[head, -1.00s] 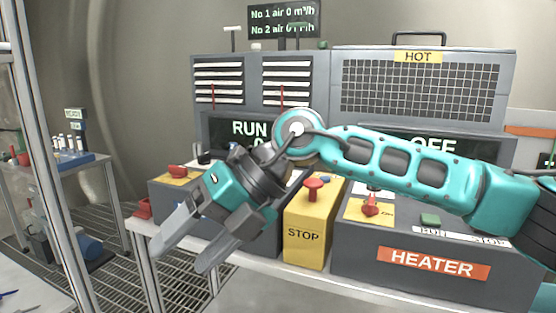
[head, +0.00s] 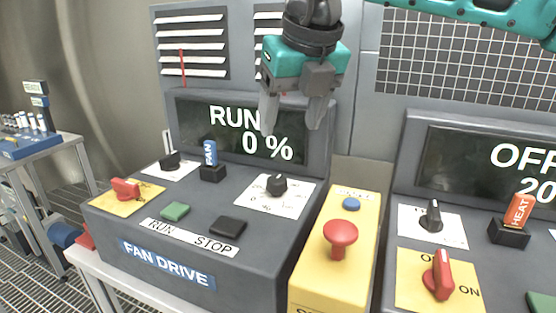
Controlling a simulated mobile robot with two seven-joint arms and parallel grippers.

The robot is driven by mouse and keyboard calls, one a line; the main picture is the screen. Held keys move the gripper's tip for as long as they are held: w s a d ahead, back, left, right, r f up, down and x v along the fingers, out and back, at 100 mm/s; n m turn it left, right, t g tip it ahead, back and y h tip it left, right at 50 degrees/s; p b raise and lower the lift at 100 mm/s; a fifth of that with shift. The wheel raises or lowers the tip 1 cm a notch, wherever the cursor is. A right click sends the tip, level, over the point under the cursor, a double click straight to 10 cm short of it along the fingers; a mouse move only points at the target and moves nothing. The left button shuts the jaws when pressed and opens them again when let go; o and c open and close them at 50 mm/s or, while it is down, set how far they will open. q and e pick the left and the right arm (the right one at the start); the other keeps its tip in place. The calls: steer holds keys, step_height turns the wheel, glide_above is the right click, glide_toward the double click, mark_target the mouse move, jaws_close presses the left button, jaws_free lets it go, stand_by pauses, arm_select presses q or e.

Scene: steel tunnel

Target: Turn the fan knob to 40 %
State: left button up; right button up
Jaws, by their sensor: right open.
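The fan drive panel (head: 135,225) stands at the left of the bench in the head view. Its display (head: 225,131) reads RUN and 0 %. The black fan knob (head: 277,185) sits on a white dial plate (head: 262,202) at the panel's right; the dial marks are partly hidden and too small to read fully. My right gripper (head: 292,128) is open and empty, fingers pointing down, above the knob and in front of the display, apart from the knob. My left gripper is not in view.
A yellow box with a red mushroom button (head: 340,234) stands right of the fan panel. A FAN tag (head: 210,158), a red switch (head: 126,189), a green button (head: 175,211) and a black button (head: 228,226) are on the panel. The heater panel (head: 403,180) is at right.

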mark_target(277, 179)
steer(key=p+x, duration=0.1)
steer(key=x, duration=1.1)
steer(key=shift+f, duration=0.35)
steer(key=c, duration=1.1)
